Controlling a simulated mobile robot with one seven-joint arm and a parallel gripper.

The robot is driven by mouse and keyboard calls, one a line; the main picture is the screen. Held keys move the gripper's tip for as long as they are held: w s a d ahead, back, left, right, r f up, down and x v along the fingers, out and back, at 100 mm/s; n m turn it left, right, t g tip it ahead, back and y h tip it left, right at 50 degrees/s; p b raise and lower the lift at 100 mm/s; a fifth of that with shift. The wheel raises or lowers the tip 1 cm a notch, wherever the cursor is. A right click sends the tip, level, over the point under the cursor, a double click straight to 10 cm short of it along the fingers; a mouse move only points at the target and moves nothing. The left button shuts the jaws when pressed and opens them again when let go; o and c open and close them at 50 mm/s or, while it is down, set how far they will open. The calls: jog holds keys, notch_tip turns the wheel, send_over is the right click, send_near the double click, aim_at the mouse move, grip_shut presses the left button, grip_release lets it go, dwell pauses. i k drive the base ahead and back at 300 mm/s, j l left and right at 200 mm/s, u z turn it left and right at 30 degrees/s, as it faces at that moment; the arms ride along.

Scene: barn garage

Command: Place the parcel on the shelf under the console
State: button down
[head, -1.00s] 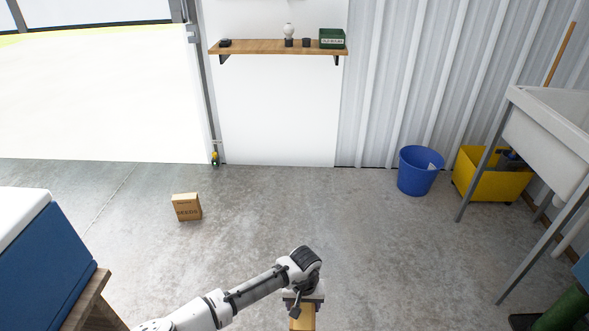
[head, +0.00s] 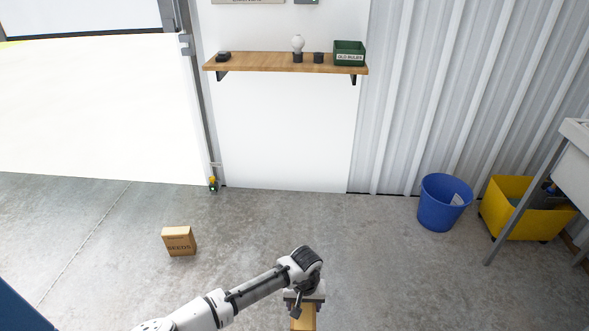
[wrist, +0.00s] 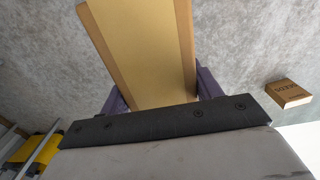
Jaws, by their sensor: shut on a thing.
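My gripper (head: 304,298) is at the bottom centre of the head view, shut on a tan and brown box-like thing, which I take to be the parcel (head: 303,320). In the wrist view the parcel (wrist: 145,50) is a long yellowish face with brown sides, between the two fingers (wrist: 160,95). Its far end is cut off by the frame. The wooden shelf (head: 240,64) is on the white wall ahead, well beyond my gripper. A grey unit, perhaps the console (head: 306,2), is cut off at the top edge above the shelf.
The shelf bears a dark object (head: 223,57) at left, a bulb (head: 298,45), a small black cup (head: 319,57) and a green box (head: 349,54) at right. A small carton (head: 179,241) lies on the floor. A blue bucket (head: 444,202) and yellow bin (head: 513,208) stand right.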

aim_at(253, 58)
jog(key=i+u, duration=0.2)
jog(key=i, duration=0.7)
jog(key=i+j+z, duration=0.1)
jog(key=i, duration=0.3)
jog(key=i+j, duration=0.15)
jog(key=i, duration=0.3)
jog(key=z, duration=0.05)
